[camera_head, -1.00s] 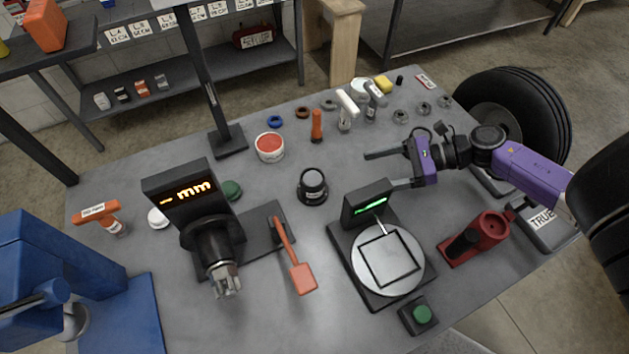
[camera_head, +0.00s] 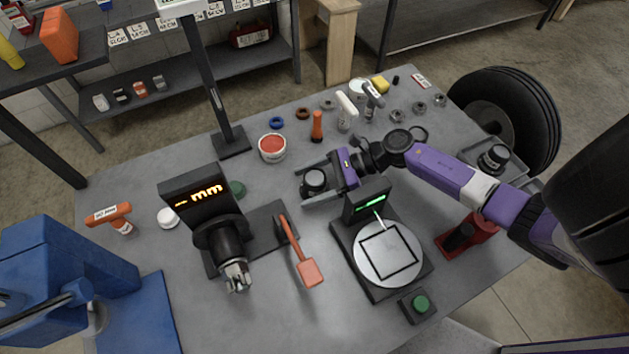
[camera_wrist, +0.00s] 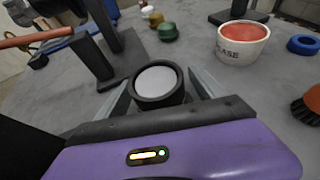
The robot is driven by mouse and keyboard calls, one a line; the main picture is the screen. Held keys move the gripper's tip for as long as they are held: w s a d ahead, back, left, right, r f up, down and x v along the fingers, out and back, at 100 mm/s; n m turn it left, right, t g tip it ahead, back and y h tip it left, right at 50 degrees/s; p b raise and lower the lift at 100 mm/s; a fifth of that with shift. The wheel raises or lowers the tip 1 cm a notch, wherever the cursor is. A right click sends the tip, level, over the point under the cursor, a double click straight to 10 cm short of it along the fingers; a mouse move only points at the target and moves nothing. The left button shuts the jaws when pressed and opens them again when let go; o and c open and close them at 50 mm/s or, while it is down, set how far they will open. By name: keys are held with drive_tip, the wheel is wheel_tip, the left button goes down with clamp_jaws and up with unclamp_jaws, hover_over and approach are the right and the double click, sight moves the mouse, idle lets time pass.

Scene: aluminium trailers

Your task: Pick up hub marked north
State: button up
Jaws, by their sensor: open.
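A dark hub (camera_head: 314,181) with a pale round top stands upright on the grey table, left of the green-lit scale. It also shows in the wrist view (camera_wrist: 157,84), between my two fingers. My gripper (camera_head: 318,184) is open around this hub, one finger on each side; I cannot tell whether either finger touches it. No north marking is readable on it. A second similar dark hub (camera_head: 493,158) sits in a grey tray at the right, beside the tyre.
The scale (camera_head: 389,253) stands close in front of my gripper. The mm gauge (camera_head: 205,205) and an orange paddle (camera_head: 308,268) stand to the left. A red-topped tub (camera_head: 272,148) and an orange-handled tool (camera_head: 317,127) stand behind the hub.

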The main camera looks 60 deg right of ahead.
drive_tip(key=shift+w+a+f, duration=0.2)
drive_tip(key=shift+w+a, duration=0.1)
drive_tip(key=shift+w, duration=0.05)
clamp_jaws()
drive_tip(key=shift+r, duration=0.1)
wheel_tip(320, 180, up, 20)
drive_tip(key=b, duration=0.1)
drive_tip(key=shift+b, duration=0.35)
idle(0.3)
